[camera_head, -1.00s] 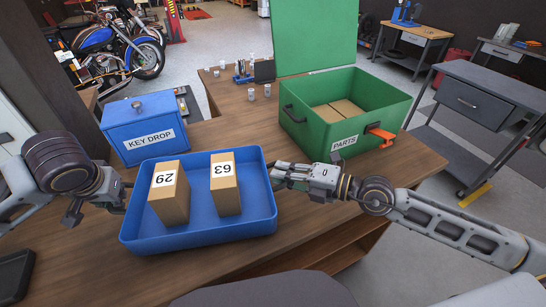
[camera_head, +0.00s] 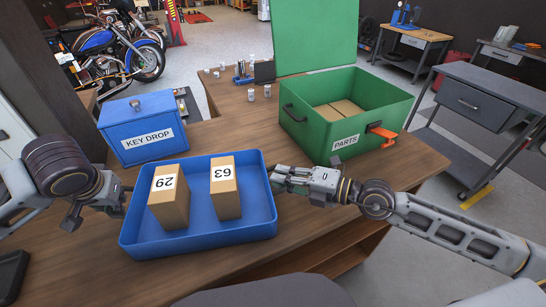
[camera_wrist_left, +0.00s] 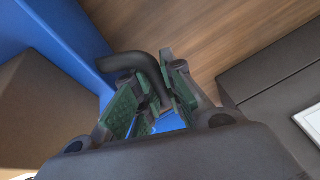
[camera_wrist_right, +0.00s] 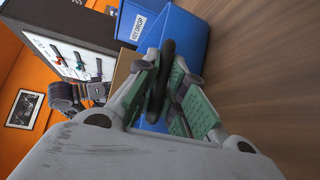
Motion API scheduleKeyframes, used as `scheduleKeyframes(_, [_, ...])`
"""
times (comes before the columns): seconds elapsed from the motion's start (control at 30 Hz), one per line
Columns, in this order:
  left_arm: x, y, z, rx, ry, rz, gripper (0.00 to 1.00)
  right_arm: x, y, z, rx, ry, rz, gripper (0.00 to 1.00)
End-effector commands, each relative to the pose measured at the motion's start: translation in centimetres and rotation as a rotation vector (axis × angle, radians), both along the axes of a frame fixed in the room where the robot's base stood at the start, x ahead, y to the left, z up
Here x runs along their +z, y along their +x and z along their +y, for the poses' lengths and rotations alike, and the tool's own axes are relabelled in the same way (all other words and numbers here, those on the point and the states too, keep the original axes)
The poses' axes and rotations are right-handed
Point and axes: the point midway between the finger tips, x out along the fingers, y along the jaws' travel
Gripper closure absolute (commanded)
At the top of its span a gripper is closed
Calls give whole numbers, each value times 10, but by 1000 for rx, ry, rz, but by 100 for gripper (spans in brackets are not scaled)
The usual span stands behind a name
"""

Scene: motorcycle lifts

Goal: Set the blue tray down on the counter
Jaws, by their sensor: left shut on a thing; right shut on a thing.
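The blue tray (camera_head: 200,242) is over the near part of the wooden counter (camera_head: 320,240); I cannot tell whether its base touches the wood. Two upright cardboard boxes stand in it, one marked 29 (camera_head: 170,205) and one marked 63 (camera_head: 226,195). My left gripper (camera_head: 122,198) is shut on the tray's left side; the left wrist view shows its pads around a dark curved handle (camera_wrist_left: 135,62). My right gripper (camera_head: 277,178) is shut on the right side; the right wrist view shows its pads around a dark handle (camera_wrist_right: 165,75).
A blue key drop box (camera_head: 140,130) stands behind the tray at left. An open green parts bin (camera_head: 330,120) with boxes inside stands at back right. Small cans and a dark item (camera_head: 264,72) are farther back. A dark flat object (camera_head: 12,275) lies front left.

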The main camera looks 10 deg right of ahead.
Motion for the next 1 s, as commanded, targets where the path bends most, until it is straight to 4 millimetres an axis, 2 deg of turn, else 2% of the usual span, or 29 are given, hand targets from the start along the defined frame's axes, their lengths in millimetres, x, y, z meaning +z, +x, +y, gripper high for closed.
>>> scheduleKeyframes(0.17, [-3, 0, 0, 1, 1, -2, 100, -3, 0, 0, 0, 2, -3, 100])
scheduleKeyframes(0.2, [-3, 0, 0, 0, 0, 0, 84, -3, 0, 0, 0, 0, 0, 84])
scheduleKeyframes(0.33, [-3, 0, 0, 0, 0, 0, 67, -3, 0, 0, 0, 0, 0, 67])
scheduleKeyframes(0.73, [-1, 0, 0, 0, 0, -1, 67, -3, 0, 0, 0, 0, 0, 67])
scheduleKeyframes(1.0, [16, -7, -4, -1, -1, -3, 67, -3, 0, 0, 0, 0, 0, 67])
